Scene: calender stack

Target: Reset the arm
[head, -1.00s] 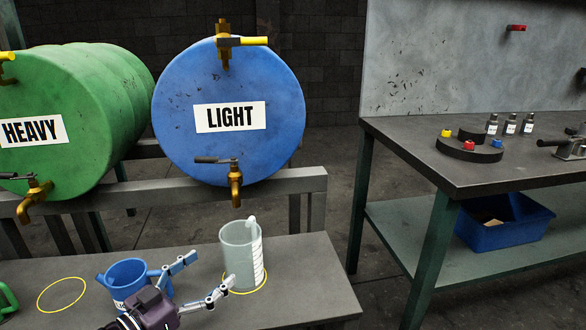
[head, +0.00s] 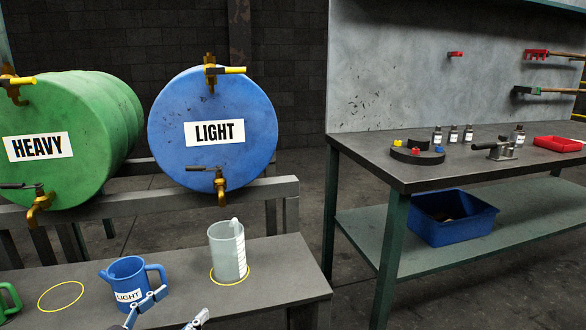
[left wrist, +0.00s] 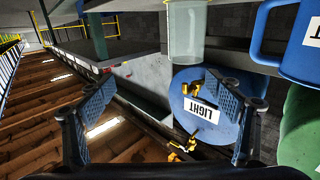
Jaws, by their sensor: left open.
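My left gripper (head: 172,312) is at the bottom edge of the head view, in front of the bench, with only its fingers showing. Its jaws are open and empty; both fingers stand apart in the left wrist view (left wrist: 160,98). The blue LIGHT jug (head: 128,283) stands on the bench just behind the fingers, which cover a little of its lower part. A clear beaker (head: 224,252) with a pale rod stands on a yellow ring to the right, apart from the gripper. My right gripper is not in view.
The blue LIGHT drum (head: 213,160) and green HEAVY drum (head: 60,170) lie on a rack behind the bench (head: 200,285). An empty yellow ring (head: 60,296) is left of the jug. A second bench (head: 350,140) with small items stands right.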

